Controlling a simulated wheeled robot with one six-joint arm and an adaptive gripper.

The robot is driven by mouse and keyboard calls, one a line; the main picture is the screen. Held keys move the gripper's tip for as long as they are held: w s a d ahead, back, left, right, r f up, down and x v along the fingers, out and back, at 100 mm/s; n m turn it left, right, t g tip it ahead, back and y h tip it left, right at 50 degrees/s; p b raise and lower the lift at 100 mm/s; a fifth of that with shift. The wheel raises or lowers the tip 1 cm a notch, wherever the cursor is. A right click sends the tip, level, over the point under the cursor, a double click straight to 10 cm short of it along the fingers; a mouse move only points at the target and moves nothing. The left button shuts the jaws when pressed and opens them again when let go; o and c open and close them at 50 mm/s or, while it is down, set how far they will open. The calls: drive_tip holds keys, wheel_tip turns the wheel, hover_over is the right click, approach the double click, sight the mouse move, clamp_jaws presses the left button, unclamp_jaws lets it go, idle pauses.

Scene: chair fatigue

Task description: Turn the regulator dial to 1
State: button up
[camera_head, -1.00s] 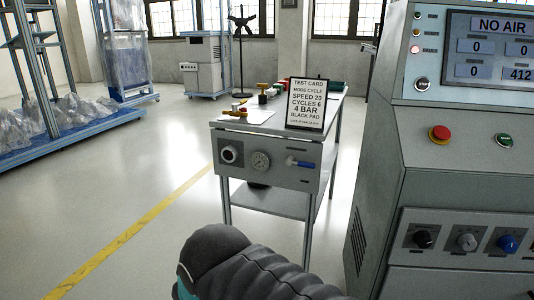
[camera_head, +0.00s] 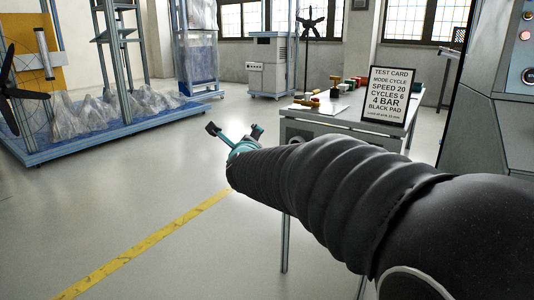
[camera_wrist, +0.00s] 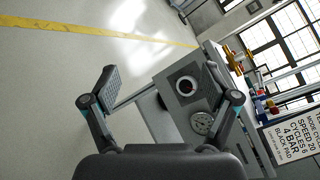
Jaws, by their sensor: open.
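The regulator dial (camera_wrist: 185,87), a round dark knob in a pale ring, is on the grey front panel (camera_wrist: 167,79) of a small table in the wrist view. A round pressure gauge (camera_wrist: 202,123) is below it there. My gripper (camera_wrist: 158,78) is open and empty, with its fingers spread. The dial lies ahead, between the fingers in the picture but nearer the right one, and looks apart from both.
A grey console (camera_head: 492,125) stands at the right. The floor left of the table, with a yellow line (camera_head: 150,243), is clear.

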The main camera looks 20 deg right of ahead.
drive_tip(key=w+d+f+m+g+h+b, duration=0.1)
drive_tip(key=w+d+f+m+g+h, duration=0.3)
drive_tip(key=m, duration=0.6)
drive_tip(key=w+d+f+m+g+h+b, duration=0.1)
drive_tip(key=d+f+m+h+b, duration=0.1)
drive_tip(key=d+f+m+h, duration=0.6)
drive_tip(key=w+d+r+m+y+p, duration=0.1)
drive_tip(key=w+d+r+m, duration=0.1)
drive_tip(key=w+d, duration=0.6)
drive_tip(key=shift+w+d+r, duration=0.35)
drive_tip(key=shift+r, duration=0.4)
drive_tip(key=c, duration=1.2)
